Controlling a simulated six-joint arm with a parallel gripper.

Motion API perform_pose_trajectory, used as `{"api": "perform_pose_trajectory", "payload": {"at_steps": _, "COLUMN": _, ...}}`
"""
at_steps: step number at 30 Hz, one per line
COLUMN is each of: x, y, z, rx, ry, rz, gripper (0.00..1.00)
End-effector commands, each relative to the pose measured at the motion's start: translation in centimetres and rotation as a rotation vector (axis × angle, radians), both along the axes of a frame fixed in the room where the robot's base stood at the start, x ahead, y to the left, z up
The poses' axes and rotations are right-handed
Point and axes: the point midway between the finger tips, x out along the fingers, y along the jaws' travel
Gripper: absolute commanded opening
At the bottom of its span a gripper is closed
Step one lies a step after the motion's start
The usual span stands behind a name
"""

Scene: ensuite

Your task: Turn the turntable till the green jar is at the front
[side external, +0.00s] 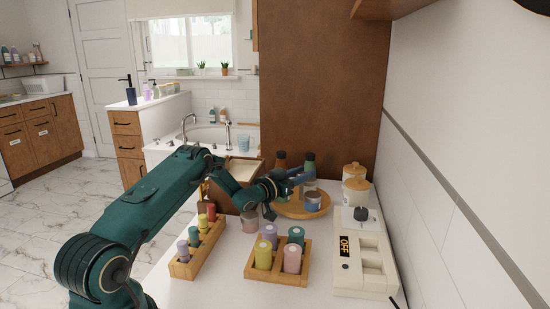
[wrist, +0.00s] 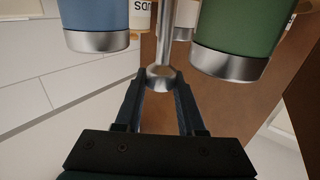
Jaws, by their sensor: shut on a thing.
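The wooden turntable (side external: 292,211) stands on the white counter towards the back and carries several jars. The green jar (side external: 309,161) appears on its far side in the side view, partly hidden by my gripper. It shows large at the right of the wrist view (wrist: 238,38). The blue jar (side external: 313,200) is on the near side, and at the left of the wrist view (wrist: 96,20). My gripper (wrist: 161,80) is shut on a metal post (wrist: 163,55) between these two jars. The side view shows my gripper (side external: 300,181) above the turntable.
Two racks of coloured bottles, a long one (side external: 181,270) and a square one (side external: 253,273), stand nearer on the counter. A brown panel (side external: 318,90) rises behind.

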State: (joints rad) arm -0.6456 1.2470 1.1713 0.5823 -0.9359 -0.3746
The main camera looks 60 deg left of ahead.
Motion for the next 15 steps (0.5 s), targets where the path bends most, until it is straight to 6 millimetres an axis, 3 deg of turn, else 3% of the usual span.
{"api": "perform_pose_trajectory", "payload": {"at_steps": 15, "x": 0.1, "y": -0.08, "z": 0.3, "rx": 0.005, "ry": -0.005, "rz": -0.066, "gripper": 0.0}}
